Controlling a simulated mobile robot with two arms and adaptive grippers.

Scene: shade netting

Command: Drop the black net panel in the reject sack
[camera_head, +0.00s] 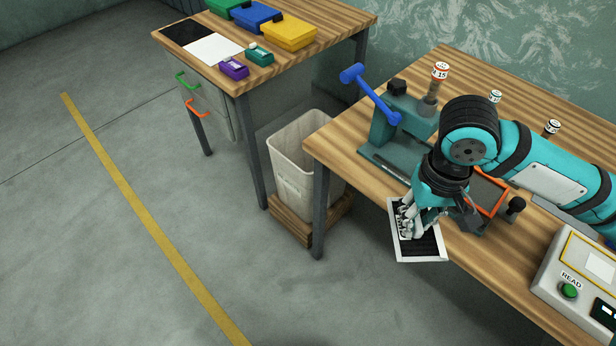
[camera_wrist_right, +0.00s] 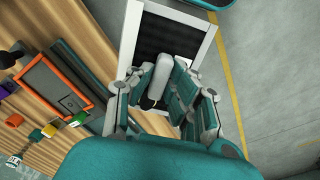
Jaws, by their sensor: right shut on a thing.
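The black net panel (camera_head: 428,246) has a white frame around a black mesh. My right gripper (camera_head: 415,228) is shut on it and holds it at the front edge of the right table. The panel (camera_wrist_right: 172,38) also shows in the right wrist view, beyond the fingers of my right gripper (camera_wrist_right: 170,90). The fingers hide part of it. A cream, open-topped bin (camera_head: 290,165), which looks like the reject sack, stands on a low wooden base between the two tables, left of the panel. My left gripper is not in view.
The right table (camera_head: 345,150) carries a teal press with a blue lever (camera_head: 370,95), an orange-rimmed tray (camera_head: 488,192) and a box with a green button (camera_head: 569,291). The left table (camera_head: 270,75) holds coloured boxes. A table leg (camera_head: 320,210) stands beside the bin. Floor at left is clear.

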